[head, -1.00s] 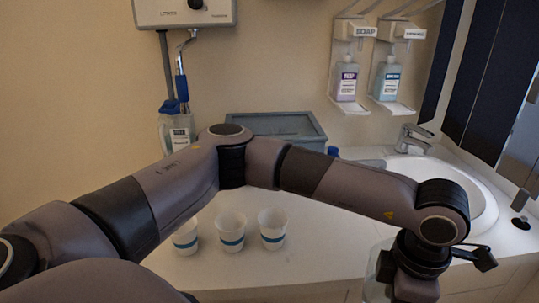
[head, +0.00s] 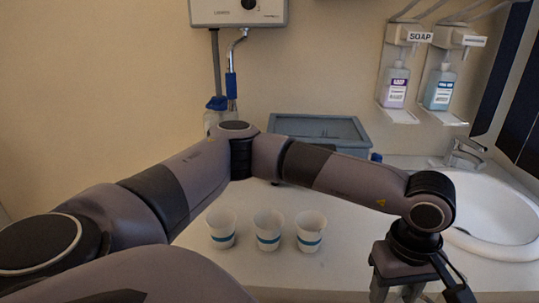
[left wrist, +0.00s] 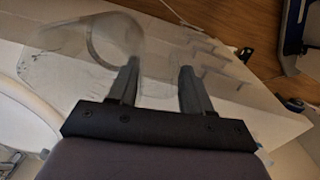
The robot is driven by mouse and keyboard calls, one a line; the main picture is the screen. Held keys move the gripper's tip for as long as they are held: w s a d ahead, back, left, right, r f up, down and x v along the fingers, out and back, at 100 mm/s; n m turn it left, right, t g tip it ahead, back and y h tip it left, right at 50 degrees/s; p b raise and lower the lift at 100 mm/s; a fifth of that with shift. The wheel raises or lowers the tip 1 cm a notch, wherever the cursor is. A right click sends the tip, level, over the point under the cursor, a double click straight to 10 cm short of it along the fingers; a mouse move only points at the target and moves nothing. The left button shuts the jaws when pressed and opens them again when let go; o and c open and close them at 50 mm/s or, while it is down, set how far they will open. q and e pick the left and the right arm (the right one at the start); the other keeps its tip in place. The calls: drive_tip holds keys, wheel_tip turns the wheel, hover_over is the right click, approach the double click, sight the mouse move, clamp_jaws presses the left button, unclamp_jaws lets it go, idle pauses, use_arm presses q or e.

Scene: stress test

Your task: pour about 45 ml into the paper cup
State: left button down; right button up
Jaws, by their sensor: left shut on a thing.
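Three white paper cups with blue bands stand upright in a row on the white counter in the head view: left cup (head: 222,230), middle cup (head: 268,231), right cup (head: 310,232). My left gripper (head: 405,290) is low at the right of them, pointing down, partly cut off by the frame's lower edge. In the left wrist view the left gripper (left wrist: 158,72) is shut on a clear, see-through jug (left wrist: 62,66) with a curved handle. I cannot tell how much liquid is in it. My right gripper is not in view.
A grey lidded bin (head: 330,128) stands at the back of the counter (head: 290,265). A clear bottle with a blue cap (head: 217,103) is partly hidden behind my arm. A sink (head: 490,215) with a tap lies right. Soap dispensers (head: 397,85) hang on the wall.

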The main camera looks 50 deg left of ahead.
use_arm(q)
drive_tip(key=a+m, duration=0.6)
drive_tip(key=m, duration=0.5)
drive_tip(key=shift+a+f, duration=0.25)
drive_tip(key=shift+a, duration=0.15)
